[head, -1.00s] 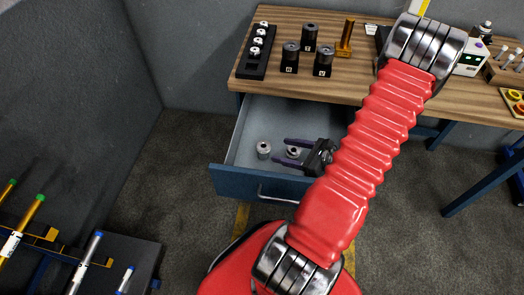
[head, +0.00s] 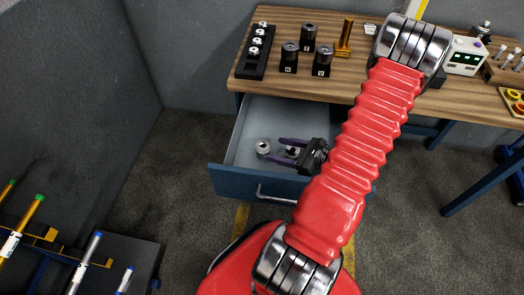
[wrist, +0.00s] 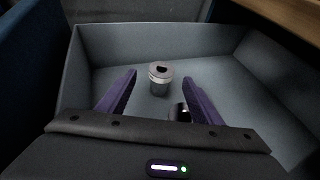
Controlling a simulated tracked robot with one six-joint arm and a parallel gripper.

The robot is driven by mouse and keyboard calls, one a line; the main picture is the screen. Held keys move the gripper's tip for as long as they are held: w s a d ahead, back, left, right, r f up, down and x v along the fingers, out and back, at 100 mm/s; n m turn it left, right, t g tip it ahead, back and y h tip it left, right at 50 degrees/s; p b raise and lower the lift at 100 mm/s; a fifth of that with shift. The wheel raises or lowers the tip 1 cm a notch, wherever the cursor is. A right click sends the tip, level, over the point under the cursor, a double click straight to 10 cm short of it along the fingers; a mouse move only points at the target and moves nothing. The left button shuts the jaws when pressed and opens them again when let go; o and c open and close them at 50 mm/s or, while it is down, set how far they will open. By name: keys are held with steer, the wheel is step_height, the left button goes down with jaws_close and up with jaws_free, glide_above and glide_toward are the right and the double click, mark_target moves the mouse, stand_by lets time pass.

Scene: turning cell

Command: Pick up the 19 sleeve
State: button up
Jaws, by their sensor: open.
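Two grey metal sleeves are in the open drawer. The left sleeve (head: 263,146) stands upright and also shows ahead, between the fingertips' directions, in the wrist view (wrist: 159,79). A second sleeve (head: 292,151) shows between my fingers in the head view. In the wrist view this second sleeve (wrist: 180,111) is nearer the palm and partly hidden by the gripper body. No size marking is readable, so I cannot tell which is the 19 sleeve. My gripper (head: 277,149) is open and empty, its purple fingers reaching left over the drawer.
The drawer (head: 226,170) has grey walls around the gripper; its floor is clear apart from the sleeves. On the wooden bench (head: 370,93) above stand a black rack (head: 254,67) with small metal parts, several dark labelled blocks holding cylinders, and a brass-coloured stand (head: 344,40).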

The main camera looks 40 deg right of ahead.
mark_target(260, 145)
steer(key=shift+x, duration=2.6)
steer(key=shift+d+f, duration=0.15)
steer(key=shift+d, duration=0.05)
steer(key=shift+c, duration=0.7)
jaws_close()
